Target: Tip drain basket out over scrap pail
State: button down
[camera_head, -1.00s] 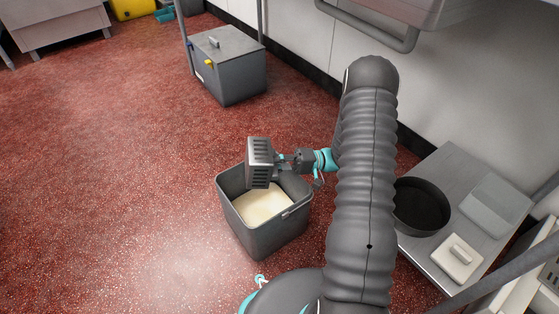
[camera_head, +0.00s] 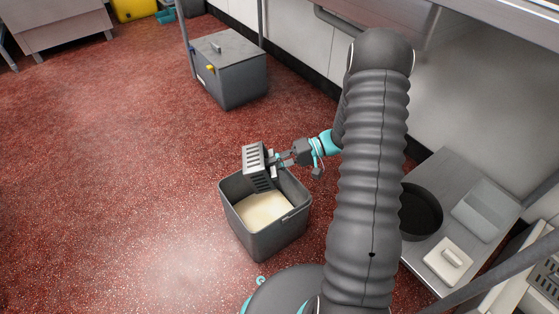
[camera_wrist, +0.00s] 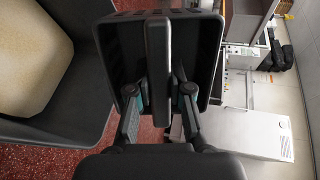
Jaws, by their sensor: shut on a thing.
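The drain basket (camera_head: 257,163) is a small grey slotted box, held tilted just above the back left rim of the scrap pail. My gripper (camera_head: 281,162) is shut on it from the right side. In the wrist view the basket (camera_wrist: 210,60) shows as a dark open box, with a flat bar between my gripper's fingers (camera_wrist: 158,95). I see no contents in the part of the basket that shows. The scrap pail (camera_head: 265,235) is a grey square bin on the floor, with pale cream matter inside. It also shows at the left of the wrist view (camera_wrist: 85,95).
A grey lidded box (camera_head: 230,75) with a yellow tap stands by the wall behind. A low metal table (camera_head: 440,180) at right bears a round dark pan (camera_head: 420,212), a pale lidded container (camera_head: 448,262) and a grey tray (camera_head: 485,216). The red floor at left is clear.

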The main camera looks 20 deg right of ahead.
jog(key=r+h+p, duration=0.2)
jog(key=p, duration=0.1)
jog(key=shift+a+r, duration=0.2)
jog(key=shift+r, duration=0.1)
jog(key=shift+a+r+g+h+p, duration=0.15)
jog(key=shift+r+g+h+p, duration=0.2)
jog(key=shift+h+p, duration=0.6)
jog(key=shift+h, duration=0.45)
jog(key=shift+f, duration=0.1)
jog(key=shift+w+a+r+h+p, duration=0.1)
jog(key=shift+a+r+h+p, duration=0.1)
jog(key=shift+r+h+p, duration=0.65)
jog(key=shift+a+r+m+g+h+p, duration=0.2)
jog(key=shift+r+h+p, duration=0.1)
jog(key=shift+h+p, duration=0.6)
jog(key=shift+a+r+m+g+h+p, duration=0.15)
jog(key=shift+r+m+h+p, duration=0.1)
jog(key=shift+h+p, duration=0.6)
jog(key=shift+d, duration=0.1)
